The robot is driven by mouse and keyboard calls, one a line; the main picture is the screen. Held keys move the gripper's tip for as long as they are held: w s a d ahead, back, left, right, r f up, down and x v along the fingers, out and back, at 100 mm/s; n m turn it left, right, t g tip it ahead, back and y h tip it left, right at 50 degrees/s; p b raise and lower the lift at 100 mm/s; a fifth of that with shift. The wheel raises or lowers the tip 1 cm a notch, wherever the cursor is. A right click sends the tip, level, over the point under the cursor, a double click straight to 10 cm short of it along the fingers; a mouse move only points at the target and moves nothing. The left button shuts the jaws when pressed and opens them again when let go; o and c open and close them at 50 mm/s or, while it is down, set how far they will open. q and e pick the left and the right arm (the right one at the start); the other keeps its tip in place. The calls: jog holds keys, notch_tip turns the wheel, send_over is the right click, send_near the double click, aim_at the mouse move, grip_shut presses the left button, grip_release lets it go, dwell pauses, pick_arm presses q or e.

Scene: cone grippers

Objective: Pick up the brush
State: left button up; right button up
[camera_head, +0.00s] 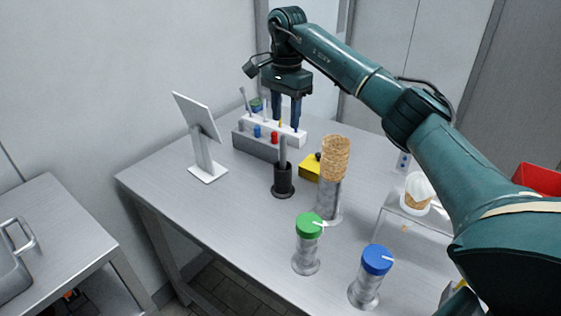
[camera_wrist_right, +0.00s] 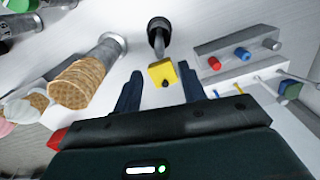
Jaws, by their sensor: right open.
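My right gripper (camera_head: 285,128) is open with its fingers pointing down over the back of the table. In the wrist view, the space between its fingertips (camera_wrist_right: 161,77) frames a yellow block with a dark knob (camera_wrist_right: 162,73); nothing is gripped. I cannot tell for certain which thing is the brush. A grey handle (camera_head: 283,152) stands upright in a black holder (camera_head: 283,184); the holder also shows in the wrist view (camera_wrist_right: 158,30). A thin handle with a blue-green end (camera_head: 256,104) is at the rack, also in the wrist view (camera_wrist_right: 289,91). My left gripper is not in view.
A grey-white rack (camera_head: 255,146) with red and blue pieces stands close to the gripper. A tablet stand (camera_head: 207,172) is left of it. A cone stack (camera_head: 334,158), a green-lidded jar (camera_head: 308,226) and a blue-lidded jar (camera_head: 377,260) stand nearer. The table's left front is clear.

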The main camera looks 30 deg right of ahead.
aim_at(283, 148)
notch_tip(283, 148, down, 4)
jog(key=shift+r, duration=0.1)
jog(key=shift+a+f, duration=0.2)
jog(key=shift+f, duration=1.2)
jog(key=shift+a+f, duration=0.15)
jog(key=shift+f, duration=1.2)
grip_shut()
